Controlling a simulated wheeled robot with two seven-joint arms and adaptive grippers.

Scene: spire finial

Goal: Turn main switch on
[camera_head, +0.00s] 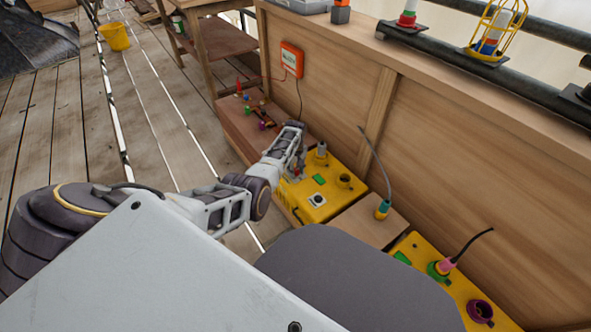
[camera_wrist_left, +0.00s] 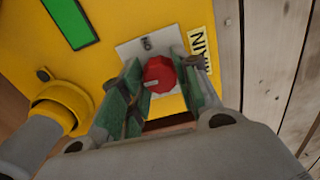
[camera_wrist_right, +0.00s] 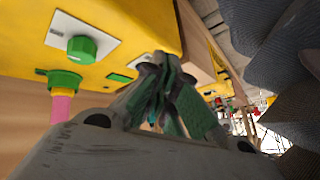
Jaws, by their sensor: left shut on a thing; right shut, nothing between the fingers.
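The main switch is a round red knob (camera_wrist_left: 158,75) with a white pointer mark, on a white plate (camera_wrist_left: 136,50) marked ON, beside a yellow MAIN label (camera_wrist_left: 200,50). It sits on a yellow box (camera_head: 335,190) against the wooden wall. My left gripper (camera_wrist_left: 153,82) is shut on the red knob, one green-padded finger on each side. In the head view my left gripper (camera_head: 292,138) is over the box's far left end and mostly hides the knob. My right gripper (camera_wrist_right: 160,92) is shut and empty near a second yellow box (camera_wrist_right: 125,30); the head view does not show it.
The second yellow box has a green knob (camera_wrist_right: 82,48) and a green-and-pink plug (camera_head: 445,267). A teal plug with a cable (camera_head: 382,209) stands between the boxes. Small coloured parts lie on a wooden surface beyond. An orange box (camera_head: 292,59) hangs on the wall.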

